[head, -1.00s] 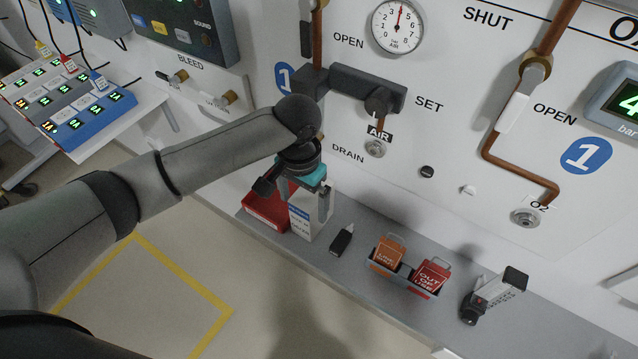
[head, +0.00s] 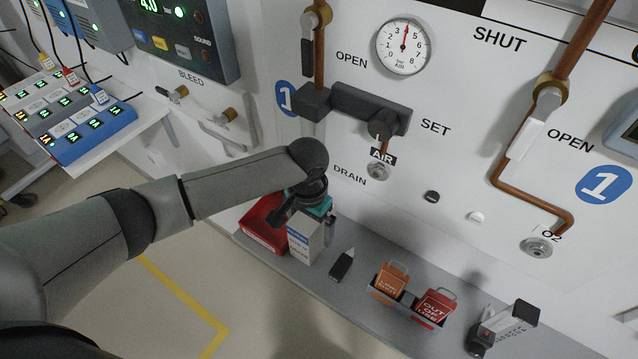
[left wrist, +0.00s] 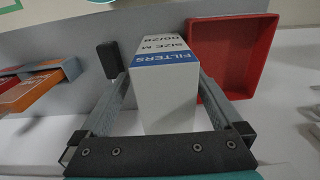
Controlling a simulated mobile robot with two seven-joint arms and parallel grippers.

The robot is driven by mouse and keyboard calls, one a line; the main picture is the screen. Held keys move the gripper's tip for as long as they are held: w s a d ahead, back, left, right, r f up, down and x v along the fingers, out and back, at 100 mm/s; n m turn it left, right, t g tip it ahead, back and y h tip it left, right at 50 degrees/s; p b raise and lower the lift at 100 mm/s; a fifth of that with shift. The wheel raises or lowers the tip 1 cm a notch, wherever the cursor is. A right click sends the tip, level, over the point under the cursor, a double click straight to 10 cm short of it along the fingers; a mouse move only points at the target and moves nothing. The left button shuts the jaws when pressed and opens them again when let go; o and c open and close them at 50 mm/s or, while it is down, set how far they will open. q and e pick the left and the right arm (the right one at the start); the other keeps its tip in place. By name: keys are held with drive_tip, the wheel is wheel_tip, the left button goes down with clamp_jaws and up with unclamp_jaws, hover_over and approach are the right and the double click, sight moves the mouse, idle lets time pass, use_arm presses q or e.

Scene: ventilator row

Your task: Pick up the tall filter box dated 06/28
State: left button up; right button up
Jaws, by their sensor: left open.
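The tall white filter box (head: 304,243) stands upright on the grey shelf, at the right side of the red tray. In the left wrist view the left gripper (left wrist: 163,84) is open, one finger on each side of the box. I cannot tell whether either finger touches it. My right gripper is not in view.
The red tray (head: 259,226) is close beside the box. A small black object (head: 342,264) lies to its right, then a grey holder with an orange tag (head: 388,281) and a red tag (head: 434,306). The wall panel with valves and pipes rises behind the shelf.

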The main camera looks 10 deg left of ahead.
use_arm(q)
drive_tip(key=shift+c, duration=0.2)
drive_tip(key=c, duration=1.4)
drive_tip(key=shift+c, duration=0.2)
